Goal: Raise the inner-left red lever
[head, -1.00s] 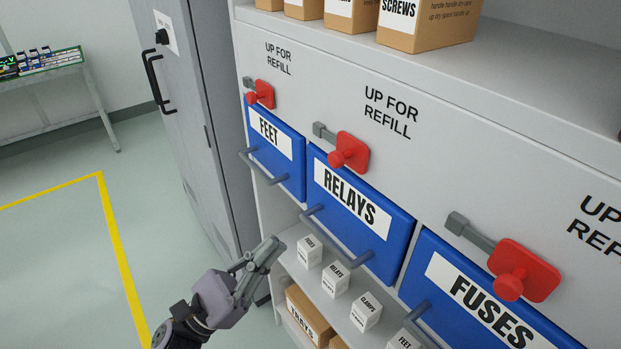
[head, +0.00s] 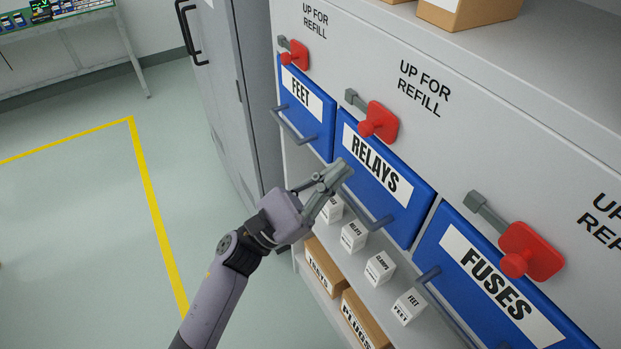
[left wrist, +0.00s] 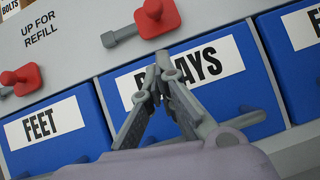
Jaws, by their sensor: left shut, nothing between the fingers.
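The inner-left red lever (head: 379,121) is on the grey panel above the blue RELAYS drawer (head: 420,211), with a round knob and a grey bar to its upper left. In the left wrist view this lever (left wrist: 158,17) is at the top, above the fingertips. My left gripper (head: 343,172) is shut and empty, in front of the RELAYS label and below the lever, apart from it. In the left wrist view its fingers (left wrist: 160,72) hide part of the label. My right gripper is in neither view.
Similar red levers are above the FEET drawer (head: 294,53) and the FUSES drawer (head: 531,252). Grey drawer handles (head: 294,128) stick out. Small white boxes (head: 380,268) sit on the shelf below. A grey cabinet (head: 232,90) stands left; the floor beyond is clear.

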